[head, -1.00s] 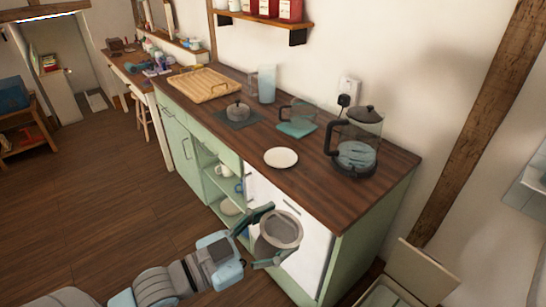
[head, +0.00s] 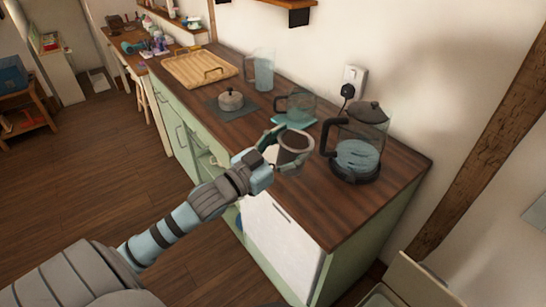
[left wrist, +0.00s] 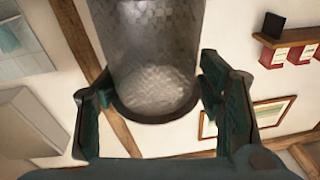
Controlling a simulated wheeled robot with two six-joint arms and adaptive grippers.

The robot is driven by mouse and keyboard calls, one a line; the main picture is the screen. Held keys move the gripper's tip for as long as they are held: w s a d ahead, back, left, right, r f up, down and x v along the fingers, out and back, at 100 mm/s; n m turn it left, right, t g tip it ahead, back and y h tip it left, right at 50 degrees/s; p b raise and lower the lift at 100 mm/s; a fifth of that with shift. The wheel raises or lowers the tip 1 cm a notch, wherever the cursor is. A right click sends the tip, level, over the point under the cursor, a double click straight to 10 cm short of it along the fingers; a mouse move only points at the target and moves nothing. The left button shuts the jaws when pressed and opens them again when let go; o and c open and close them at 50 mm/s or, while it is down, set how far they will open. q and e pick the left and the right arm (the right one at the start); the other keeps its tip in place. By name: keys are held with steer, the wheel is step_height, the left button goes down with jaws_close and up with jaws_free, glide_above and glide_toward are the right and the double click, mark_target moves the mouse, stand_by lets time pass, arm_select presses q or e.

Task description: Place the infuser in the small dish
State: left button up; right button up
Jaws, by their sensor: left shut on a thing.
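The infuser (head: 295,143) is a grey, dark-rimmed cylindrical cup. My left gripper (head: 282,150) is shut on its sides and holds it upright over the front part of the wooden counter. In the left wrist view the infuser (left wrist: 155,60) fills the upper middle, its meshed wall between the two green fingers of the left gripper (left wrist: 158,98). The small white dish is not visible now; the infuser and gripper cover that part of the counter. I cannot tell how high the infuser is above it. My right gripper is not in view.
A glass kettle (head: 358,148) stands close to the right of the infuser. A glass pot (head: 296,103) on a teal mat stands behind it. A knobbed grey lid (head: 231,99) lies on a dark mat to the left. A wooden tray (head: 188,72) and a clear jug (head: 264,72) are farther back.

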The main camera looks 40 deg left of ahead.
arm_select(q)
steer(key=w+a+r+n+t+y, duration=0.1)
steer(key=w+a+r+n+y, duration=0.25)
steer(key=w+a, duration=0.4)
step_height(320, 180, up, 5)
steer(key=n+y+b, duration=0.1)
steer(key=y, duration=0.2)
glide_above(269, 160)
step_height(269, 160, down, 20)
steer(key=b, duration=1.1)
steer(key=shift+a+b, duration=0.1)
steer(key=shift+b, duration=0.25)
steer(key=o, duration=1.2)
steer(key=shift+o, duration=0.2)
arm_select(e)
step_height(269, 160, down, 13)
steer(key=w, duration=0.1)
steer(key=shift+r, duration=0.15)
arm_select(q)
steer(key=shift+r, duration=0.2)
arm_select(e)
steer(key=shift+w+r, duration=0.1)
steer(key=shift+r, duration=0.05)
